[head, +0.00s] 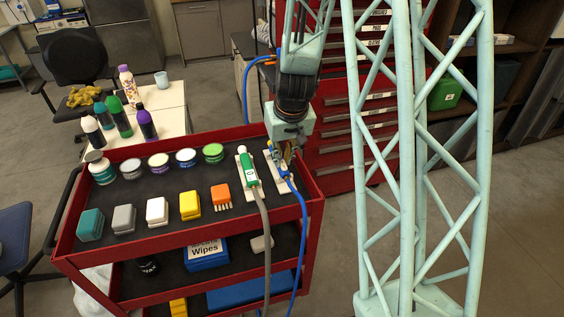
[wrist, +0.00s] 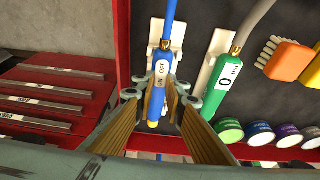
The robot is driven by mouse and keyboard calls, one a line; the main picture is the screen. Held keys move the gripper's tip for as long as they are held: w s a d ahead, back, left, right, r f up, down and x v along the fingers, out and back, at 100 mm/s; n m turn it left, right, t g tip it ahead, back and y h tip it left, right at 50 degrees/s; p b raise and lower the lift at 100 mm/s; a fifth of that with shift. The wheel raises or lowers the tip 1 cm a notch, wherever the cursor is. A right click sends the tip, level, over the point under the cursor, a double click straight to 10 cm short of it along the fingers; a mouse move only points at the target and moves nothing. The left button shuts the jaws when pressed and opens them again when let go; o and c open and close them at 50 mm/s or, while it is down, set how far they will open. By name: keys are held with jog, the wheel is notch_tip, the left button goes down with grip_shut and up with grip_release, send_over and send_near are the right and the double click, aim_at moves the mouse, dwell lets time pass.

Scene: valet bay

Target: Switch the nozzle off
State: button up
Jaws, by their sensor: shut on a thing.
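A blue nozzle (wrist: 158,95) with a white label lies in a white holder (wrist: 172,33) on the cart's dark top. The label carries "OFF" and "ON" markings, and its blue hose runs off the top of the wrist view. My gripper (wrist: 161,98) is shut on the blue nozzle, one finger on each side. In the head view my gripper (head: 284,148) points down at the cart's right end and partly hides the blue nozzle (head: 277,162). I cannot tell its switch position. A green nozzle (wrist: 230,72) with a grey hose lies in its own holder beside it.
The red cart (head: 318,195) also carries an orange brush (head: 221,194), a yellow block (head: 190,205), other blocks and a row of round tins. A red drawer cabinet (head: 375,105) stands close behind on the right. Bottles stand on a pale table (head: 172,118) behind the cart.

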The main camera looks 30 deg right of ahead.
jog(key=shift+s+d+t+b, duration=0.2)
jog(key=shift+s+t+b, duration=0.1)
jog(key=shift+b, duration=0.1)
jog(key=shift+a+t, duration=0.1)
jog(key=shift+t, duration=0.2)
jog(key=shift+w+a, duration=0.1)
jog(key=shift+a, duration=0.1)
dwell(0.4)
jog(key=o, duration=0.9)
jog(key=shift+d, duration=0.4)
jog(key=shift+w+a+r+g+p, duration=0.1)
jog(key=shift+w+a+g+p, duration=0.2)
jog(key=shift+g+p, duration=0.5)
jog(key=shift+p, duration=0.9)
jog(key=shift+w+g+y+p, duration=0.3)
jog(key=shift+g+p, duration=0.6)
jog(key=shift+p, duration=3.9)
